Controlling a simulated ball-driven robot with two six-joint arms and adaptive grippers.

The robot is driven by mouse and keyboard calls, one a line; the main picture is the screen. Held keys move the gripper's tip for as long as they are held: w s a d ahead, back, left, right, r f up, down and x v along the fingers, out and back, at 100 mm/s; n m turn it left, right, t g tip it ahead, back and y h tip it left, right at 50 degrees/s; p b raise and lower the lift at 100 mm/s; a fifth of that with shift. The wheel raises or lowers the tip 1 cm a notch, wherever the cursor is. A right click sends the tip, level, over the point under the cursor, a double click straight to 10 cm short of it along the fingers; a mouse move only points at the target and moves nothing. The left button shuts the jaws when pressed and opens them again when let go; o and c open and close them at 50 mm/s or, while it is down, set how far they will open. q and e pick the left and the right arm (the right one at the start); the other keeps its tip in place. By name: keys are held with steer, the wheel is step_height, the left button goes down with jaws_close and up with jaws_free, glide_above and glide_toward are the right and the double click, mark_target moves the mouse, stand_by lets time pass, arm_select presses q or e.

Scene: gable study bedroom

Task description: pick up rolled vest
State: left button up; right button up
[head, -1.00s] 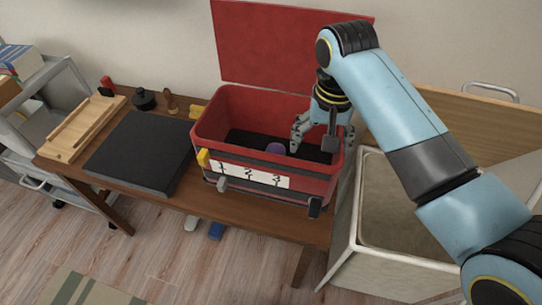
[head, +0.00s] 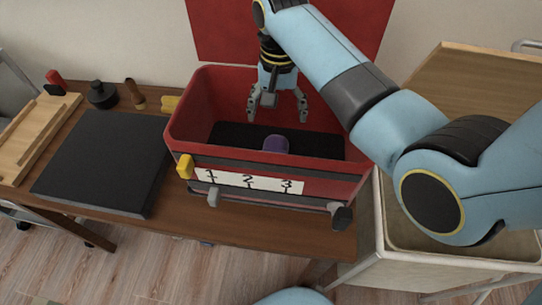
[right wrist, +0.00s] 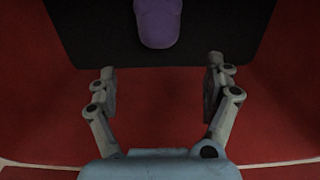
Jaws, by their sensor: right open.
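A purple rolled vest (head: 275,144) lies in the red box (head: 190,118) on the wooden table, on the box's dark floor panel. The box's front wall partly hides it in the head view. In the right wrist view the vest (right wrist: 158,20) shows at the top, ahead of the fingers and apart from them. My right gripper (head: 277,112) reaches down over the box, open and empty, near its back side and above the vest. It also shows in the right wrist view (right wrist: 160,85), with a clear gap between its fingers. My left gripper is not in view.
The box's red lid (head: 300,25) stands up behind it. Latches and a 1-2-3 label (head: 248,180) are on its front. A dark flat slab (head: 105,160) and a wooden tray (head: 38,130) lie to the left. A pale open bin (head: 400,262) stands at the right.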

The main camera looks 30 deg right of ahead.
mark_target(277, 133)
step_height(277, 133, down, 5)
steer(key=shift+r+b, duration=0.2)
steer(key=shift+b, duration=0.1)
step_height(277, 133, down, 6)
steer(key=shift+r+b, duration=0.25)
steer(key=shift+b, duration=0.4)
steer(key=shift+c, duration=0.2)
steer(key=c, duration=1.2)
